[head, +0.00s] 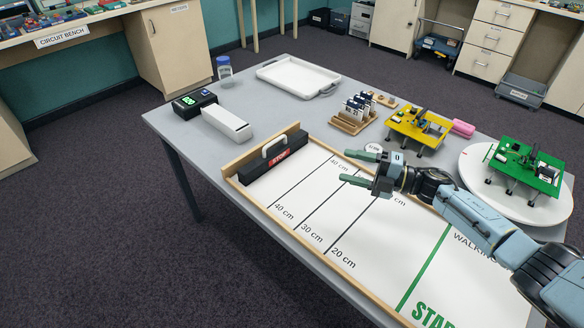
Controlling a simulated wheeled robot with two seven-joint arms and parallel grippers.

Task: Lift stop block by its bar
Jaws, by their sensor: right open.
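The stop block (262,162) is a long black block with a red STOP label and a light grey bar (274,147) on top. It lies across the far left end of the white walking track (320,239), inside its wooden rim. My right gripper (343,167) is open and empty above the track. Its fingers point left toward the block, with a clear gap between them and the bar. My left gripper is not in view.
Left of the block stand a white box (227,123) and a black device with a green display (194,103). A white tray (297,76) lies behind. A wooden card rack (352,115), a yellow board robot (417,126) and a green one (526,170) on a round white plate stand along the track's far side.

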